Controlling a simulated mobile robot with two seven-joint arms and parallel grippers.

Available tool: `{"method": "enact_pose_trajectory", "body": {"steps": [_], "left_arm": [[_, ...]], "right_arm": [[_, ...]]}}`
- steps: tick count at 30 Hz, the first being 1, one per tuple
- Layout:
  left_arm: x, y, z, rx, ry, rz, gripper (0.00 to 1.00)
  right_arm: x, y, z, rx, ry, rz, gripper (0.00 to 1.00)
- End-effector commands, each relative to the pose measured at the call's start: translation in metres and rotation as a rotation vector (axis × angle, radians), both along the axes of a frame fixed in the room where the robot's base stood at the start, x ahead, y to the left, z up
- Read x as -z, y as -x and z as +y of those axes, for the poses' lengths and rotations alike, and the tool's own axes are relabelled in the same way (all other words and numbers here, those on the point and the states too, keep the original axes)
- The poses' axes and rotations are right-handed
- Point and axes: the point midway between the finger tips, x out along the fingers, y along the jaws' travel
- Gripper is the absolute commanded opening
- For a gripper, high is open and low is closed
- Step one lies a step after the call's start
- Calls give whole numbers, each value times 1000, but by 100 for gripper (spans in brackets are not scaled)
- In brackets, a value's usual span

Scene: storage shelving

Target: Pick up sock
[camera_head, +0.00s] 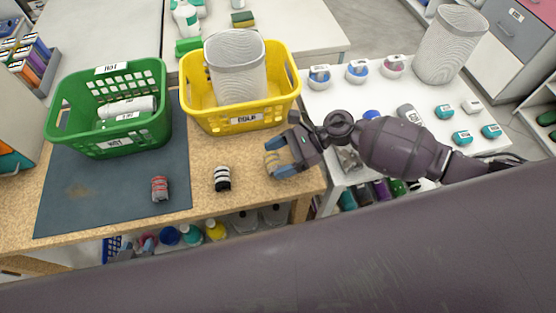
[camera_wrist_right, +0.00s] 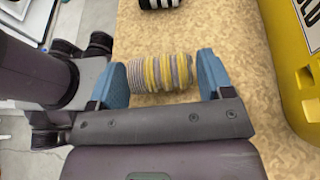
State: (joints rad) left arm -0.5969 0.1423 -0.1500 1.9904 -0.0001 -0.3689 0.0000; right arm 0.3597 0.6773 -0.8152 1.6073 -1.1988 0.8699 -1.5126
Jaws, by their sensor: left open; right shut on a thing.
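A rolled yellow-and-grey striped sock (camera_wrist_right: 160,72) lies between the blue fingers of my right gripper (camera_wrist_right: 163,78) in the right wrist view. My right gripper (camera_head: 279,160) is shut on it, low over the wooden table near its right edge in the head view. There the sock is mostly hidden by the fingers. A black-and-white striped sock (camera_head: 222,179) rests on the table to the left of the gripper; part of it shows at the top of the wrist view (camera_wrist_right: 160,4). A red-and-grey striped sock (camera_head: 160,189) lies on the dark mat. My left gripper is not in view.
A green basket (camera_head: 88,143) with white items stands on the dark mat (camera_head: 85,190). A yellow basket (camera_head: 215,122) holding a grey mesh bin (camera_head: 236,65) stands just behind the gripper. A white table (camera_head: 330,100) with small containers is at the right.

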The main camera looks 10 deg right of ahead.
Motion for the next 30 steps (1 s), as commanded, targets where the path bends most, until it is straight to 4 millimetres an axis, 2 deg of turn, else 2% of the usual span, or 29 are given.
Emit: {"method": "enact_pose_trajectory", "body": {"steps": [12, 18, 24, 30], "left_arm": [[-13, -2, 0, 0, 0, -10, 43], [-14, 0, 0, -2, 0, -7, 43], [-14, 2, 1, -3, 0, -2, 43], [-14, 2, 1, -3, -1, -3, 43]], "right_arm": [[-106, -1, -1, -2, 1, -8, 51], [-147, 0, 0, -2, 1, -5, 51], [-172, 0, 0, -1, 0, -3, 51], [-180, 0, 0, 0, 1, -1, 51]]}}
